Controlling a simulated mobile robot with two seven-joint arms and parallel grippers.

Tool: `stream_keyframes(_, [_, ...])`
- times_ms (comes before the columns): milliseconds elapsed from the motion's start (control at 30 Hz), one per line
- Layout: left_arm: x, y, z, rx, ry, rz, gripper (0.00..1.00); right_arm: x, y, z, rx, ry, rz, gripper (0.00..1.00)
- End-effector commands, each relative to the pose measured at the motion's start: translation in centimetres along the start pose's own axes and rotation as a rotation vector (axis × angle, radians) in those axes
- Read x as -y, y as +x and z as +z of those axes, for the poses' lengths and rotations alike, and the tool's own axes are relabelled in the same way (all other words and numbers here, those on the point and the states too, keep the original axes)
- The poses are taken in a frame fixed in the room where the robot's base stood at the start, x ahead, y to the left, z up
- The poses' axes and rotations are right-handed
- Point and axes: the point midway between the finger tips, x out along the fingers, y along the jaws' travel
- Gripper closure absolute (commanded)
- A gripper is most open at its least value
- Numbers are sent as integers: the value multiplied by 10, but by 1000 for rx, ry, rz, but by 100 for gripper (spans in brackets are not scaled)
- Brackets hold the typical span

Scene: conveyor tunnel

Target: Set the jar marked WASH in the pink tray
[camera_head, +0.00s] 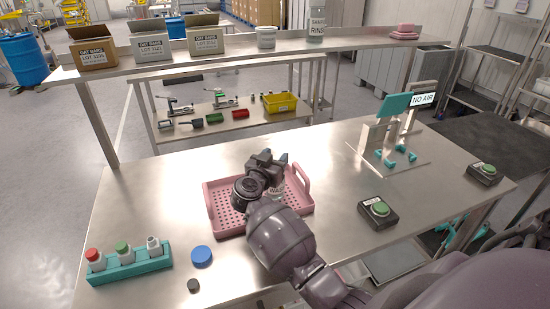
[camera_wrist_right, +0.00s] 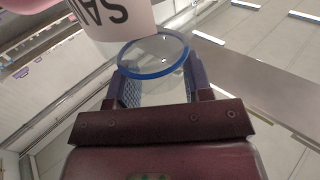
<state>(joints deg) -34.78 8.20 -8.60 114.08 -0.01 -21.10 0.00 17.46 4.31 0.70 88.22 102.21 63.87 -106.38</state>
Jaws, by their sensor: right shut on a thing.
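My right gripper (camera_head: 277,168) is over the tray and shut on a clear jar. A jar label with the letters WA (camera_head: 276,190) shows just below the gripper, partly hidden by my arm. My left gripper is not in view.
A teal rack (camera_head: 130,263) with several small bottles, a blue lid (camera_head: 202,256) and a dark knob (camera_head: 193,285) lie left of the tray. Green-button boxes (camera_head: 378,212) stand at right. A jar marked RINSE (camera_head: 317,25) stands on the back shelf.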

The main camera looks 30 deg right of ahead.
Motion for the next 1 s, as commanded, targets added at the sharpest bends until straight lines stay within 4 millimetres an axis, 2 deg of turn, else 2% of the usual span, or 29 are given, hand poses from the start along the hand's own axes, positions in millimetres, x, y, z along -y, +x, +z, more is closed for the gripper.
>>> stream_keyframes(67, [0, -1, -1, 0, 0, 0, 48, 0, 0, 1, 0, 1, 0, 100])
stream_keyframes(100, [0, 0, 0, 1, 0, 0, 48, 0, 0, 2, 1, 1, 0, 47])
stream_keyframes(233, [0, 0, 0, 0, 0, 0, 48, 0, 0, 2, 1, 0, 0, 28])
stream_keyframes(600, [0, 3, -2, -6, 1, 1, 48, 0, 0, -1, 0, 0, 0, 28])
stream_keyframes(767, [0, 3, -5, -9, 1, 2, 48, 1, -21, -1, 3, 1, -2, 28])
stream_keyframes(1000, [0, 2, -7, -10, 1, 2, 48, 0, -68, 0, 4, 1, -1, 28])
